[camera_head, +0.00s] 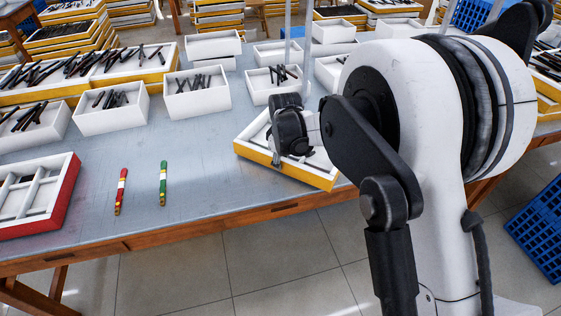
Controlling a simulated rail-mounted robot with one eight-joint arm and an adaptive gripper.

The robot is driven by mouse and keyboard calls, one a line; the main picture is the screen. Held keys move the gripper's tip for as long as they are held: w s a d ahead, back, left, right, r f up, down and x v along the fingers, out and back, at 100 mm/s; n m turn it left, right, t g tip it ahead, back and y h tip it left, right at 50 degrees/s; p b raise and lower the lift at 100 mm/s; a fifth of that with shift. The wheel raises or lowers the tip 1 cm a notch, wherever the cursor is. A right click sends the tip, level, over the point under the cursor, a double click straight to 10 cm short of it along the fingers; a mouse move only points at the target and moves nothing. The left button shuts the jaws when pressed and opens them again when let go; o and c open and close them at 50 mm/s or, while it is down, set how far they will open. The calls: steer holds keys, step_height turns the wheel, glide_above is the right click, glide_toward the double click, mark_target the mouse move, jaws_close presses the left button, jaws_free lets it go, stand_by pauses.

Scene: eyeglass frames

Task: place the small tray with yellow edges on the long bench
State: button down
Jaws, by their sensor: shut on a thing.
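The small tray with yellow edges (325,178) is at the front right part of the long bench (215,194). It is white inside with a yellow outer wall, and it sits at an angle, its front corner close to the bench's front edge. My gripper (292,148) is black and is over the tray, shut on it. Its fingertips are hidden by the gripper body, so the exact grip point does not show. I cannot tell whether the tray touches the bench top or is slightly above it.
A red-edged tray with compartments (38,196) is at the left. A red marker-like stick (121,190) and a green one (163,183) lie near the front. White boxes (197,96) with dark frames line the back. The bench middle is clear. Blue crates (540,232) stand right.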

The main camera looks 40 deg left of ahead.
steer(key=c, duration=1.7)
jaws_free()
steer(key=shift+o, duration=0.2)
step_height(320, 180, up, 12)
steer(key=s+d, duration=0.1)
steer(key=shift+d, duration=0.35)
